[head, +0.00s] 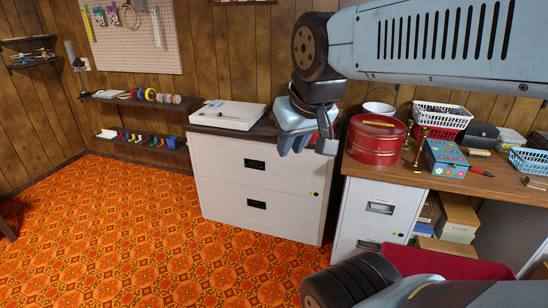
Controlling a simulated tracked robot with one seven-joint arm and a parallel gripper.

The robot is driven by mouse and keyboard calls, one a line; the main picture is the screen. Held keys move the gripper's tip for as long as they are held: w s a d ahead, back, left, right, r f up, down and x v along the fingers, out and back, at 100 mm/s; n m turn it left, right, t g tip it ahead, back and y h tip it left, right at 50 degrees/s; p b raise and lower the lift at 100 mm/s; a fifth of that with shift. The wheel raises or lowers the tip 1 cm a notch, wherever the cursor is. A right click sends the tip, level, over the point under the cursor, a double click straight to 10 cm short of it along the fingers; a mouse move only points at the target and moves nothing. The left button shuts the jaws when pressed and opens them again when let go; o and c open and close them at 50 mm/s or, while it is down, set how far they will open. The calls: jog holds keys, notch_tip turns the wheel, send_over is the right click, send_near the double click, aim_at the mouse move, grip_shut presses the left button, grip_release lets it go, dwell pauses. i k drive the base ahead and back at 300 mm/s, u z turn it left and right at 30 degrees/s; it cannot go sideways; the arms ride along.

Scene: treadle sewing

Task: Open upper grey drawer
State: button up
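A wide pale grey cabinet (215,195) with two drawers stands against the panelled wall in the head view. Its upper drawer (222,158) looks shut and has a dark recessed handle (255,164). Its lower drawer (222,195) also looks shut. A narrower grey cabinet under the worktop at right has a shut upper drawer (367,220) with a recessed handle (380,208). My gripper (308,147) hangs in front of the wide cabinet's top right corner, apart from both handles as seen here. Its fingers point downward and their gap is unclear.
A white tray (228,116) lies on the wide cabinet. A red tin (376,140), brass candlesticks, a blue box (443,158) and baskets crowd the worktop (480,185). Red fabric (440,265) is at lower right. The orange patterned floor (150,225) is clear at left.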

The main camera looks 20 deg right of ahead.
aim_at(304, 174)
jog(key=z, duration=0.25)
jog(key=i, duration=0.7)
jog(key=z, duration=0.35)
jog(key=k, duration=0.8)
jog(key=z, duration=0.2)
jog(key=i, duration=1.1)
jog(key=u, duration=0.05)
